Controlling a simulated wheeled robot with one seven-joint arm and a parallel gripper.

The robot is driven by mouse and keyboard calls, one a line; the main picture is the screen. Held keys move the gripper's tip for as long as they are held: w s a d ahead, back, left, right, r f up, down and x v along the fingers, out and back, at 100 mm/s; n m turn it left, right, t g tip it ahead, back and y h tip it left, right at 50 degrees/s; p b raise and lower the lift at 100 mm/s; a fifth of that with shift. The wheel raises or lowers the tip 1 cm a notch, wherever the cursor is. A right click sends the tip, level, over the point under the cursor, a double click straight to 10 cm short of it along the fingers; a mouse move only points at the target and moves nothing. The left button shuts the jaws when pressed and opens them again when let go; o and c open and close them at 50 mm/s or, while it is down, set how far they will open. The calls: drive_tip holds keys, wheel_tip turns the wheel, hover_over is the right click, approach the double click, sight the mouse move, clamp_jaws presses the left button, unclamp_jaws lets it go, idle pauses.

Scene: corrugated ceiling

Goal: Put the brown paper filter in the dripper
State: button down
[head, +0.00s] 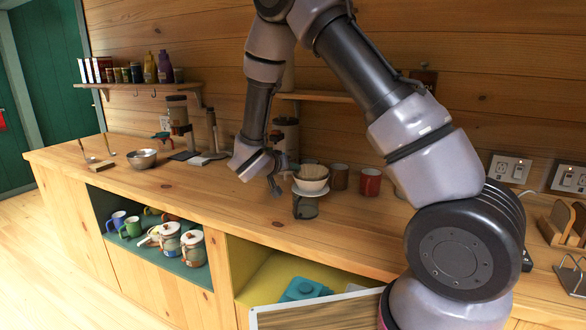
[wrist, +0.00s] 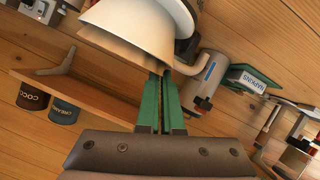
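The white dripper (head: 311,187) sits on a dark, see-through server (head: 305,207) on the wooden counter. The brown paper filter (head: 313,172) shows above the dripper's rim, and how deep it sits is hidden. In the wrist view, the white dripper (wrist: 145,25) is close, with the brown filter (wrist: 112,46) sticking out past its rim. My gripper (head: 276,183) is just left of the dripper. In the wrist view, its green fingers (wrist: 162,78) are close together, with their tips at the filter's edge. They look shut on it, though the tips' contact is partly hidden.
Mugs (head: 370,182) stand right of the dripper, near the wall. A metal bowl (head: 142,158) and a grinder (head: 180,120) are farther left. Below the counter, an open shelf holds teapots (head: 193,248). The front counter left of the dripper is clear.

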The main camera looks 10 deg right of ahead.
drive_tip(key=shift+f, duration=0.1)
drive_tip(key=c, duration=1.3)
unclamp_jaws()
drive_tip(key=shift+c, duration=0.2)
drive_tip(key=v, duration=1.2)
drive_tip(key=s+d+r+m+g+y, duration=0.1)
drive_tip(key=s+d+r+g, duration=0.35)
drive_tip(key=d, duration=0.35)
drive_tip(key=s+d+r+m+g+y, duration=0.1)
drive_tip(key=s+d+r+g, duration=0.2)
drive_tip(key=s+d+r, duration=0.4)
drive_tip(key=s+d+r+n+t+y, duration=0.1)
drive_tip(key=s+r+t+y, duration=0.3)
drive_tip(key=s+r+y, duration=0.5)
drive_tip(key=shift+s+r+t, duration=0.2)
drive_tip(key=shift+s+t, duration=0.15)
drive_tip(key=shift+s, duration=0.6)
